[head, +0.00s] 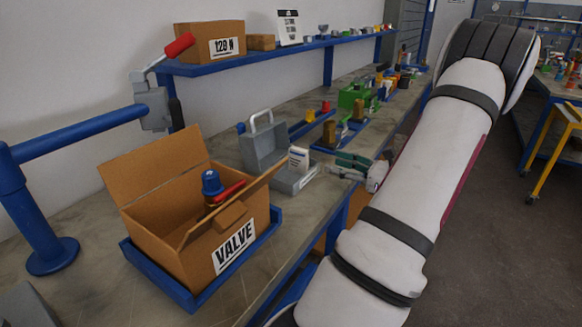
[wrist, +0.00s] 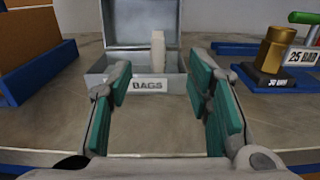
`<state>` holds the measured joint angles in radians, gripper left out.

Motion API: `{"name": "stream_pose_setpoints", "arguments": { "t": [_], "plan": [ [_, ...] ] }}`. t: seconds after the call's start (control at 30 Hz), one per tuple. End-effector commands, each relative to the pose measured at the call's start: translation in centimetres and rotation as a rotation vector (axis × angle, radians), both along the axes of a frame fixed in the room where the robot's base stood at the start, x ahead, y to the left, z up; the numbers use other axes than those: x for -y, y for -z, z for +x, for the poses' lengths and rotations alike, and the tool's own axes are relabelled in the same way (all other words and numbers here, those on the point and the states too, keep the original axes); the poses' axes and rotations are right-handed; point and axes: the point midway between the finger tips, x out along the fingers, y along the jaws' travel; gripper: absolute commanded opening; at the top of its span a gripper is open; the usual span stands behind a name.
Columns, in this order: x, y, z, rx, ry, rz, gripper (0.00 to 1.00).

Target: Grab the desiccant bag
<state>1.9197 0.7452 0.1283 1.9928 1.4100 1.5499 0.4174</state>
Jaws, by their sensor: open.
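The desiccant bag (wrist: 158,52) is a small pale upright packet standing in an open grey metal box labelled BAGS (wrist: 120,72). In the head view the bag (head: 298,160) is white with print and stands in the grey box (head: 262,152), whose lid is up. My gripper (wrist: 163,80) has green finger pads spread wide, with nothing between them. The fingers point at the box, and the bag shows between them, farther off. In the head view my gripper (head: 340,163) is just right of the box; its gap to the bag is hard to judge.
A cardboard box labelled VALVE (head: 205,235) stands in a blue tray left of the grey box. A brass piece (wrist: 273,50) on a dark base stands to the right, by a 25 BAR label. Bare bench top lies before the box. A blue shelf (head: 285,50) runs above.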

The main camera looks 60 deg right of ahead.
Motion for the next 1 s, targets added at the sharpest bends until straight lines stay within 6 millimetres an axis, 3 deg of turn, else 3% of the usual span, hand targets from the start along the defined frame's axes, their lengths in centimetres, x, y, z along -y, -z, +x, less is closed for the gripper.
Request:
{"name": "stream_pose_setpoints", "arguments": {
  "t": [0.3,0.67,1.0],
  "plan": [
    [0.5,0.0,5.9,-0.002,-0.005,-0.002,0.46],
    [0.7,-0.1,8.3,-0.002,-0.005,-0.002,0.46],
    [1.0,-0.3,12.5,-0.003,-0.005,-0.002,0.46]
  ]
}}
